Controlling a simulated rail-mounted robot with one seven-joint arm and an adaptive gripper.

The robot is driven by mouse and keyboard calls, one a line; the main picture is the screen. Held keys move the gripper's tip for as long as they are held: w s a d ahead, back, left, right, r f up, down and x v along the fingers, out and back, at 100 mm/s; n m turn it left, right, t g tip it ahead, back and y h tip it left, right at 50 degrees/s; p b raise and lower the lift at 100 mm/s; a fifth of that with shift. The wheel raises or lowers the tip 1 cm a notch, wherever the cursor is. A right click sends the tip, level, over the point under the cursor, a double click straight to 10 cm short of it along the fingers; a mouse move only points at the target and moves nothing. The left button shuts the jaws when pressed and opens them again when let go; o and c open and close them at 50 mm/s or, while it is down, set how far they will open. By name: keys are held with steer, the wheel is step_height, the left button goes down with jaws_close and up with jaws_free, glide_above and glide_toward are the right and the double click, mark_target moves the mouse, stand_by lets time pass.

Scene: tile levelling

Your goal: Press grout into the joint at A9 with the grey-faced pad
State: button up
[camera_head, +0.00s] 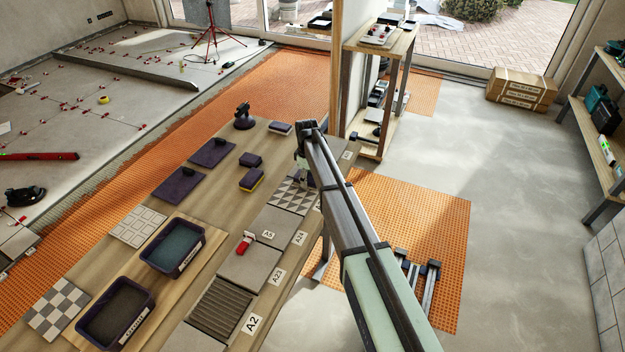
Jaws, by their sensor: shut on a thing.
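My gripper (305,166) is at the right edge of the long wooden bench, over the far end of the row of sample tiles, just beyond the patterned triangle tile (291,192). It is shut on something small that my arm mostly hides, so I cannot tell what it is. Several pads lie on the bench: a dark pad with a pale underside (280,128), a plain dark one (250,160) and one with a yellow face (251,180). I cannot tell which pad is grey-faced. Tags A2 (253,323), A23 (277,276) and A24 (299,238) are readable; I cannot make out A9.
Two dark trays (115,312) (172,246) stand on the bench's near left. A suction-cup tool (243,118) stands at the far end. A wooden shelf unit (371,148) rises just beyond my gripper.

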steer(key=shift+w+a, duration=0.6)
steer(key=shift+a, duration=0.8)
steer(key=shift+w+a, duration=0.65)
steer(key=shift+a, duration=0.75)
steer(key=shift+w+a, duration=0.6)
steer(key=shift+a, duration=0.8)
steer(key=shift+s+d, duration=1.05)
steer(key=shift+d, duration=1.25)
steer(key=shift+s+d, duration=1)
steer(key=shift+d, duration=1.3)
steer(key=shift+s+d, duration=1.05)
steer(key=shift+d, duration=1.25)
step_height(320, 180, up, 2)
steer(key=shift+w+r+p, duration=0.1)
steer(key=shift+r+p, duration=0.1)
steer(key=shift+p, duration=0.15)
steer(key=shift+r+p, duration=1.2)
steer(key=shift+r, duration=1.65)
